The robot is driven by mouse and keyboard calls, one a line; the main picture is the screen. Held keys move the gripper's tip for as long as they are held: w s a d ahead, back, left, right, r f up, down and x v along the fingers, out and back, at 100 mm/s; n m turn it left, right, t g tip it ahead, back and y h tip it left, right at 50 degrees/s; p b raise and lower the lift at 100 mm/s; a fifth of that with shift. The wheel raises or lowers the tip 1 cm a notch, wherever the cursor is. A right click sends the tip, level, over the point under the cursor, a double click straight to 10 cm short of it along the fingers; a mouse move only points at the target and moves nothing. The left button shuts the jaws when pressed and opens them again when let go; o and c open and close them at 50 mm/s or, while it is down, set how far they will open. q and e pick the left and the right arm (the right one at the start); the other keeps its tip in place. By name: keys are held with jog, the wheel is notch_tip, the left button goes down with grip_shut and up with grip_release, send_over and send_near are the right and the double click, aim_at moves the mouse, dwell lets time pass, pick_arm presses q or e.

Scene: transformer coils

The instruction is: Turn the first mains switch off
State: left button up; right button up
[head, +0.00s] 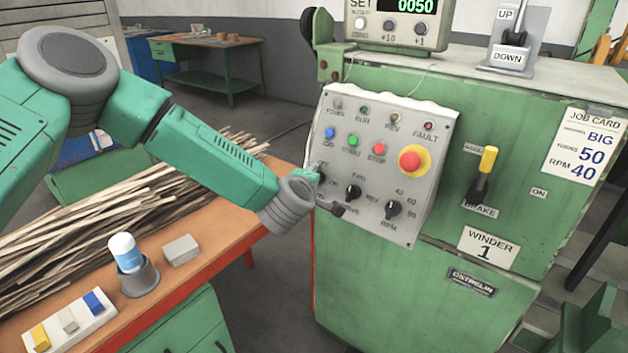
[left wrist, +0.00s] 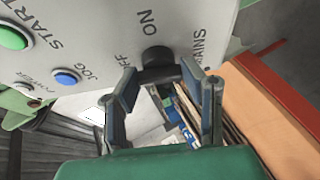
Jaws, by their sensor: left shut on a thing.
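The mains switch is a black rotary knob at the left edge of the grey control panel (head: 375,225). In the left wrist view the knob (left wrist: 157,56) sits by the words ON, OFF and MAINS. My left gripper (head: 328,190) is at this knob, coming in from the left. My right gripper is not in view.
The panel, on green winder 1, also has a red emergency button (head: 410,160), coloured push buttons and two more black knobs (head: 353,192). A yellow-handled brake lever (head: 486,165) is to the right. An orange-topped bench (head: 215,255) with wooden strips is left, below my arm.

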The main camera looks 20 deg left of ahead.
pick_arm(q)
jog(key=o, duration=1.1)
jog(key=shift+a+f, duration=0.1)
jog(key=shift+a, duration=0.05)
jog(key=shift+o, duration=0.2)
jog(key=v, duration=1.1)
jog(key=shift+s, duration=0.4)
